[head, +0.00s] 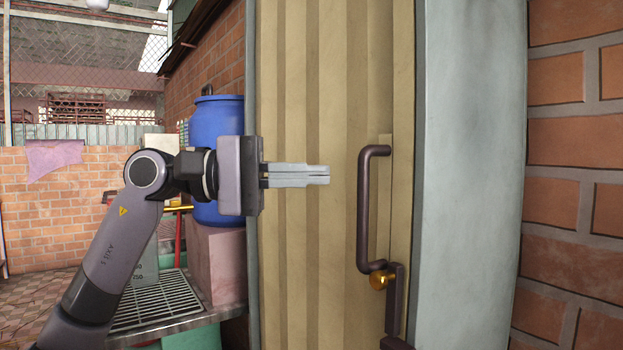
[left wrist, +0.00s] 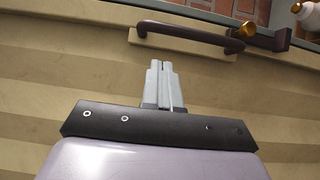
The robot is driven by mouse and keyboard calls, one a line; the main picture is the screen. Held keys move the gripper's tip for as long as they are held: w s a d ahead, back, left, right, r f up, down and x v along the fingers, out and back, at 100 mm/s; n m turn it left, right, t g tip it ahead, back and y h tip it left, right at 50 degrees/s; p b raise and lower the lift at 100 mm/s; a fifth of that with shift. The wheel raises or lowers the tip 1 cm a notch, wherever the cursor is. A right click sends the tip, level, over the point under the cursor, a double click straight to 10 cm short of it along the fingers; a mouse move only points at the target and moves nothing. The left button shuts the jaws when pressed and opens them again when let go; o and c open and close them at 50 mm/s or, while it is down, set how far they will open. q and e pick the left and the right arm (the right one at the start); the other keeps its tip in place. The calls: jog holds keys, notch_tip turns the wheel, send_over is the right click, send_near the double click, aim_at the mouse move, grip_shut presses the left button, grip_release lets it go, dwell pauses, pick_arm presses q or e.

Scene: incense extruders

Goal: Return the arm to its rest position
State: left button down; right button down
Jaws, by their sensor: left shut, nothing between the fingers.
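My left gripper (head: 328,175) is raised in front of a tan ribbed door (head: 290,270), its fingers together and empty, pointing right. It is to the left of the dark door handle (head: 364,210) and apart from it in the picture. In the left wrist view, the closed fingers (left wrist: 161,65) point toward the handle (left wrist: 185,38), with a gap between them. My right gripper is not in view.
A brass knob (head: 378,281) sits below the handle. A grey door post (head: 465,180) and a brick wall (head: 570,205) stand to the right. Behind my arm are a blue barrel (head: 215,118) and a metal grate (head: 155,305).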

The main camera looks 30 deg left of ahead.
pick_arm(q)
jog(key=b+v, duration=0.2)
jog(key=v, duration=0.8)
